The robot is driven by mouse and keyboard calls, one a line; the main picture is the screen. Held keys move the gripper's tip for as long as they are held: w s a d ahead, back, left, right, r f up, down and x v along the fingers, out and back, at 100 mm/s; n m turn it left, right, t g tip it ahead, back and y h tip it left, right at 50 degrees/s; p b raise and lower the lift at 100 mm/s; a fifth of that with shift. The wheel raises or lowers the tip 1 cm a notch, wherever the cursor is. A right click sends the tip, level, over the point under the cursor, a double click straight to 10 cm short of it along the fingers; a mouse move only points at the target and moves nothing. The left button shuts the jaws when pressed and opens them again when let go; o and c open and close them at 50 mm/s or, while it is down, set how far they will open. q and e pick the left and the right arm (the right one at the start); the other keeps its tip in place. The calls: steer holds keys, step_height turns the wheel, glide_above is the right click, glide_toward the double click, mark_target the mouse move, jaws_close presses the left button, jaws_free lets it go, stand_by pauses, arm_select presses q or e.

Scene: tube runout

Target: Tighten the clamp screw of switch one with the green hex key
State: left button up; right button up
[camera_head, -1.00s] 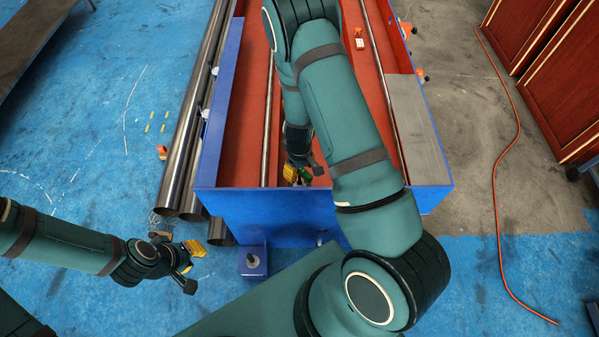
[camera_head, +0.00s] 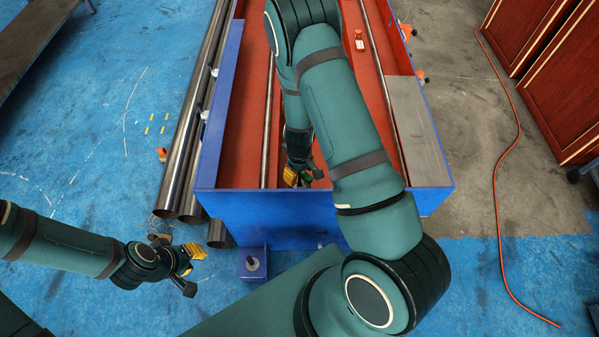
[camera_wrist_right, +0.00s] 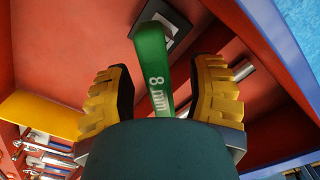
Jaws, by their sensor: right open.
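The green hex key (camera_wrist_right: 153,70), marked "8 mm", stands between the two yellow, ridged fingers of my right gripper (camera_wrist_right: 160,98) in the right wrist view. Those fingers are spread, with a gap on each side of the key. In the head view my right gripper (camera_head: 300,177) is low inside the red trough near its blue end wall, with a bit of green beside it. My left gripper (camera_head: 190,268) is over the blue floor, left of the trough; its jaw opening is unclear. I cannot make out switch one or its clamp screw.
The blue-walled trough (camera_head: 225,110) has a thin metal rod (camera_head: 269,125) along it. Steel tubes (camera_head: 190,130) lie along its left side. Small orange parts (camera_head: 421,76) sit on the right wall. An orange hose (camera_head: 497,190) lies on the floor at right.

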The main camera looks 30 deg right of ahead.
jaws_close()
steer(key=shift+r, duration=0.1)
steer(key=shift+r, duration=0.2)
step_height(320, 180, up, 10)
steer(key=p, duration=0.3)
stand_by(1.6)
